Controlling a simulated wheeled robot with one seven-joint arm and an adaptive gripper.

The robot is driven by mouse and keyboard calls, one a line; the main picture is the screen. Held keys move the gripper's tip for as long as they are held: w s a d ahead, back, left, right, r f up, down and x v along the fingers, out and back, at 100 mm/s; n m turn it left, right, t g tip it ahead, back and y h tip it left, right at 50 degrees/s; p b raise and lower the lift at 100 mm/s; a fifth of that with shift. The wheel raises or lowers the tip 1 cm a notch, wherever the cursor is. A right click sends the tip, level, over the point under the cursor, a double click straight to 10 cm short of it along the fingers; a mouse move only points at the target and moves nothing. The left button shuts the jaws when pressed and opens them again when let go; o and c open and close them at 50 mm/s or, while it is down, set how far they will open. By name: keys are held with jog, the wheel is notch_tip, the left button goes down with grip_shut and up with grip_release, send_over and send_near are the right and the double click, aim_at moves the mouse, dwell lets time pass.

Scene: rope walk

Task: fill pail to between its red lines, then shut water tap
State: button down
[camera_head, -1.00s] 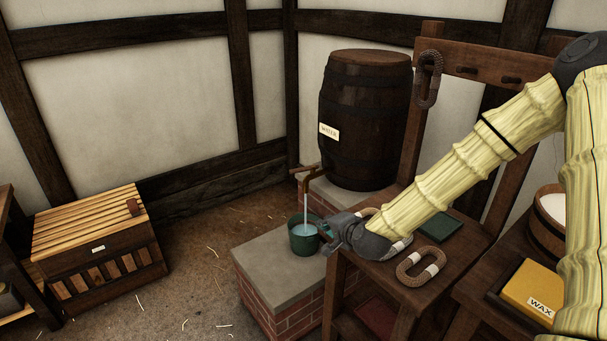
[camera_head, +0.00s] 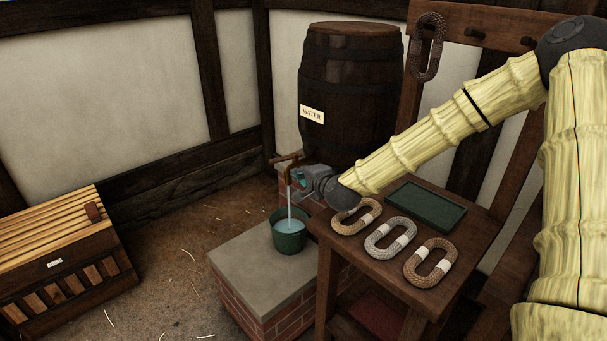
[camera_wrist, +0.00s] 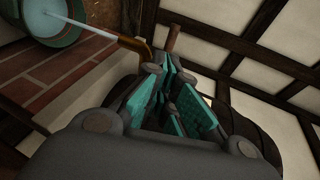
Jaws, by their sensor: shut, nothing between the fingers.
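The green pail (camera_head: 289,237) stands on the brick block's stone top with water inside. My gripper (camera_head: 299,182) is shut and empty, just right of the tap and above the pail. In the wrist view my gripper (camera_wrist: 165,85) points toward the tap (camera_wrist: 139,46) and its upright handle (camera_wrist: 173,38); contact cannot be told. The pail (camera_wrist: 45,20) shows at the top left there.
The barrel (camera_head: 350,95) labelled WATER stands behind the tap. A wooden table (camera_head: 390,285) to the right holds several rope coils (camera_head: 390,237) and a green tray (camera_head: 426,207). A slatted crate (camera_head: 65,260) sits at left. The stone top (camera_head: 245,268) is clear before the pail.

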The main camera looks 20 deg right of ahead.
send_near(284, 160)
jog(key=f+x, duration=0.1)
jog(key=x, duration=0.4)
jog(key=shift+w+a+r+b, duration=0.15)
jog(key=shift+w+b, duration=0.35)
jog(key=shift+w, duration=0.3)
